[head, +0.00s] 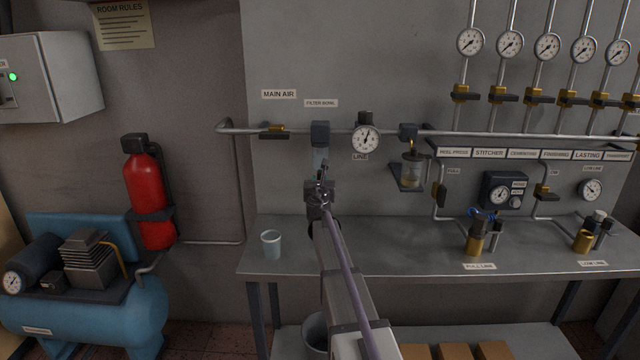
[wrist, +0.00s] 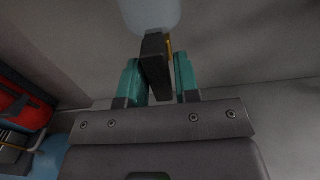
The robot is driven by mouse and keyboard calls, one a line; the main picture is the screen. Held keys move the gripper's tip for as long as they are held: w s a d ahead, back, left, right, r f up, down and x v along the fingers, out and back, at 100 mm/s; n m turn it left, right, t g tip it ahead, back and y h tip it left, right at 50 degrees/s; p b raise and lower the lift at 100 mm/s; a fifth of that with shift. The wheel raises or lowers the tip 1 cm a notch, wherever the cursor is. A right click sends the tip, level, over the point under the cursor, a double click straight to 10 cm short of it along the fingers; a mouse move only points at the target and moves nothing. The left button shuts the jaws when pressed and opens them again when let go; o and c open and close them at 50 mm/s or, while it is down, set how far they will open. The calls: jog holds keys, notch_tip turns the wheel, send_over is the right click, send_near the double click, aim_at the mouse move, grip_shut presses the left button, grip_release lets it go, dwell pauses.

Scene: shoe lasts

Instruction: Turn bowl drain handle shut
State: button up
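The filter bowl (head: 320,158) hangs under its dark head on the main air pipe, below the FILTER BOWL label (head: 321,103). My gripper (head: 321,185) is right below the bowl in the head view and hides the drain there. In the wrist view the pale bowl (wrist: 151,14) is at the top. The dark drain handle (wrist: 156,66) hangs below it, with a bit of brass (wrist: 169,47) behind. The handle is between the two teal fingers of my gripper (wrist: 160,78), close to the left one. A narrow gap shows at the right finger, so the gripper looks open.
A gauge (head: 366,139) and a lubricator bowl (head: 412,171) are on the pipe to the right. The main air valve (head: 273,129) is to the left. A cup (head: 271,244) stands on the bench (head: 400,262), left of my arm. A red extinguisher (head: 148,195) is further left.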

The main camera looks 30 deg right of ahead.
grip_shut()
jog(key=m, duration=0.7)
jog(key=shift+a, duration=0.1)
jog(key=m, duration=0.5)
jog(key=shift+m, duration=0.3)
jog(key=m, duration=0.5)
jog(key=shift+r, duration=0.1)
jog(key=shift+m, duration=0.3)
jog(key=shift+o, duration=1.7)
grip_release()
